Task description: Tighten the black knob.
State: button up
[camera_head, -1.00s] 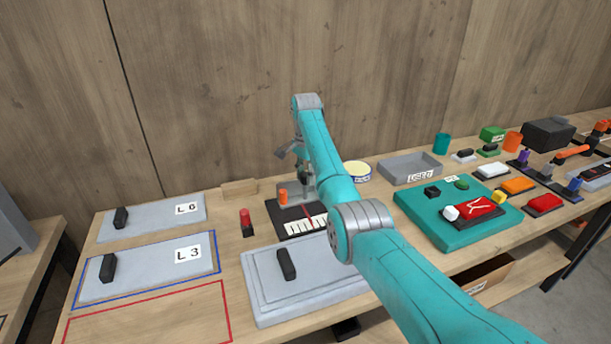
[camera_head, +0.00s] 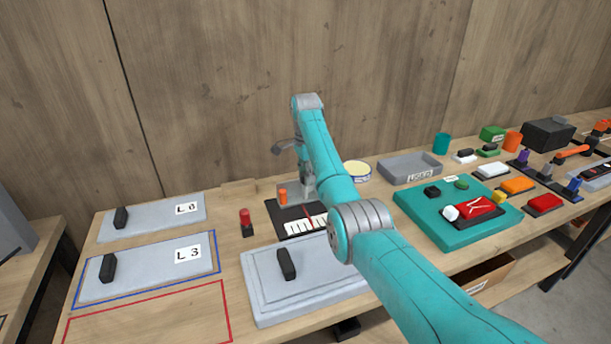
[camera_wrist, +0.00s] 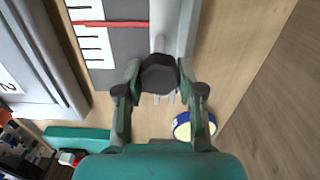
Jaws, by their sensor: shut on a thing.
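The black knob (camera_wrist: 158,74) shows in the wrist view as a dark faceted knob at the end of a pale shaft, beside the dark plate with the white scale (camera_wrist: 92,42) and its red pointer. My gripper (camera_wrist: 158,80) has one finger on each side of the knob and is shut on it. In the head view my gripper (camera_head: 306,186) is at the back of the scale device, and my arm hides most of it and the knob. The white scale (camera_head: 306,226) and an orange peg (camera_head: 283,196) show to the left of my arm.
A grey panel (camera_head: 262,300) with a black handle lies in front of the scale. A red-topped post (camera_head: 246,222) stands to the left. A teal board (camera_head: 430,228) lies further right.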

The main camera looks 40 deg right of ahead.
jog(key=o, duration=1.1)
jog(key=shift+w+r, duration=0.1)
jog(key=shift+r, duration=0.25)
jog(key=shift+o, duration=0.2)
jog(key=shift+f, duration=0.2)
notch_tip(320, 180, up, 8)
jog(key=shift+f, duration=0.2)
